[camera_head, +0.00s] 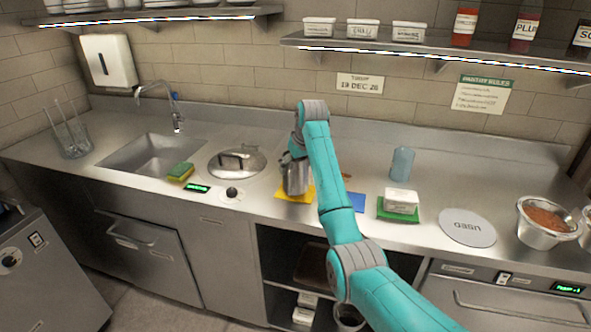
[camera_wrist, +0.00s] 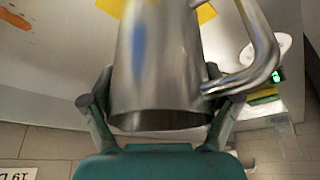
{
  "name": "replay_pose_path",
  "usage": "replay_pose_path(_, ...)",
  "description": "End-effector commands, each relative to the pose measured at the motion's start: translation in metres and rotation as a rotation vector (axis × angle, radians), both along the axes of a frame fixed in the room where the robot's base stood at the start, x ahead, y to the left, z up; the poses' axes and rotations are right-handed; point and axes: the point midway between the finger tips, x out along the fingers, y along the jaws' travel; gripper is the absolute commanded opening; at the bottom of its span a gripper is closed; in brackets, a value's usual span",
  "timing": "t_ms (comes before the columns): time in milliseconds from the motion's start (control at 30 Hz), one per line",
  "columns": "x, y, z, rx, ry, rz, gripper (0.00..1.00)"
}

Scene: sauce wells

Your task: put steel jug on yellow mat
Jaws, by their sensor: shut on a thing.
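The steel jug (camera_head: 296,177) is upright over the yellow mat (camera_head: 283,195), left of my arm. In the wrist view the jug (camera_wrist: 160,65) fills the middle, its handle (camera_wrist: 262,45) to the right. My gripper (camera_wrist: 160,108) is shut on the jug, one finger on each side near its rim. In the head view my arm hides most of the gripper. Parts of the yellow mat also show beyond the jug in the wrist view (camera_wrist: 206,12). I cannot tell whether the jug's base touches the mat.
A blue mat (camera_head: 357,202) and a green mat (camera_head: 384,214) bearing a white block (camera_head: 401,201) lie to the right. A blue-grey bottle (camera_head: 402,164) stands behind them.

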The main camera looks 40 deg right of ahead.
Motion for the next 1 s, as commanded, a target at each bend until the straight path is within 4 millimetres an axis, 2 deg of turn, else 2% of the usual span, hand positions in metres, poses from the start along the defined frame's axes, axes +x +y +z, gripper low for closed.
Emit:
replay_pose_path(100, 0.0002, 0.0, -0.0109, -0.001, -0.002, 0.0, 0.27)
replay_pose_path(467, 0.0003, -0.0001, -0.0141, -0.001, -0.003, 0.0, 0.27)
replay_pose_path(500, 0.0, 0.0001, -0.0155, 0.0, -0.001, 0.0, 0.92)
replay_pose_path(533, 0.0001, 0.0001, -0.0153, 0.0, -0.001, 0.0, 0.99)
replay_pose_path(867, 0.0, 0.0, -0.0147, 0.0, -0.001, 0.0, 1.0)
replay_pose_path(1000, -0.0014, 0.0001, -0.0075, -0.001, -0.002, 0.0, 1.0)
